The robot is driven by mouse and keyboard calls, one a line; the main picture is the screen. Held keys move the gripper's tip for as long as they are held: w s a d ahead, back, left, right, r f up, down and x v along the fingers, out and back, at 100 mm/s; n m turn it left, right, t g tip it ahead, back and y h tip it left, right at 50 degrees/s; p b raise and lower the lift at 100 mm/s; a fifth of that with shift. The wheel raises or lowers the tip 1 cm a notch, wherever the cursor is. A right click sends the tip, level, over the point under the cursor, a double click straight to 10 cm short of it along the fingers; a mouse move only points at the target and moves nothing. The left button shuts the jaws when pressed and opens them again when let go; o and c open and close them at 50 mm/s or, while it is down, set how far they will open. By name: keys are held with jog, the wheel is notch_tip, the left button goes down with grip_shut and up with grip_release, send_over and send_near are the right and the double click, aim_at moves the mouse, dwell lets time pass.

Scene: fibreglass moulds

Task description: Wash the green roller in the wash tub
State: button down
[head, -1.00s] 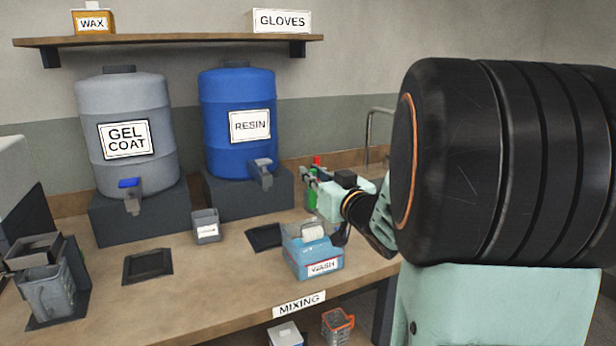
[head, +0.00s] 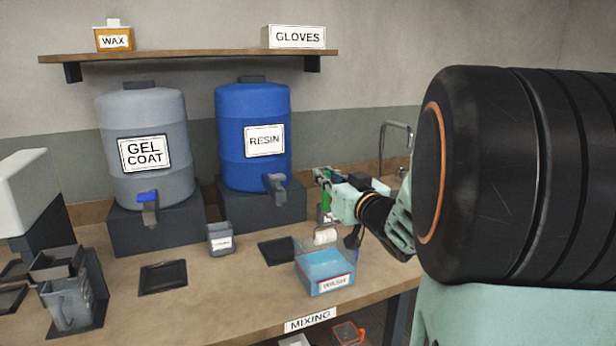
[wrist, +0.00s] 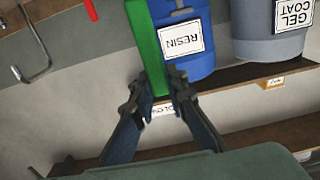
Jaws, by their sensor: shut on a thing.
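The green roller has a green handle (wrist: 150,45) and a white sleeve (head: 325,236). My gripper (wrist: 156,92) is shut on the green handle, which stands between its two fingers in the wrist view. In the head view my gripper (head: 326,180) is above and behind the wash tub. The wash tub (head: 324,284) is a blue, open box labelled WASH near the front edge of the bench. The sleeve hangs over the tub's back rim, seemingly just above the blue inside. Whether it touches the liquid I cannot tell. The sleeve is outside the wrist view.
The blue resin drum (head: 253,165) and grey gel coat drum (head: 146,185) stand behind on dark blocks. A small grey cup (head: 220,239) and dark trays (head: 163,278) lie left of the tub. A metal tap (head: 395,128) rises at the right. A shelf (head: 190,57) crosses above.

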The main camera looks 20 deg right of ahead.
notch_tip(320, 180, up, 5)
jog(key=p, duration=0.4)
jog(key=shift+r, duration=0.1)
jog(key=shift+d, duration=0.1)
dwell(0.6)
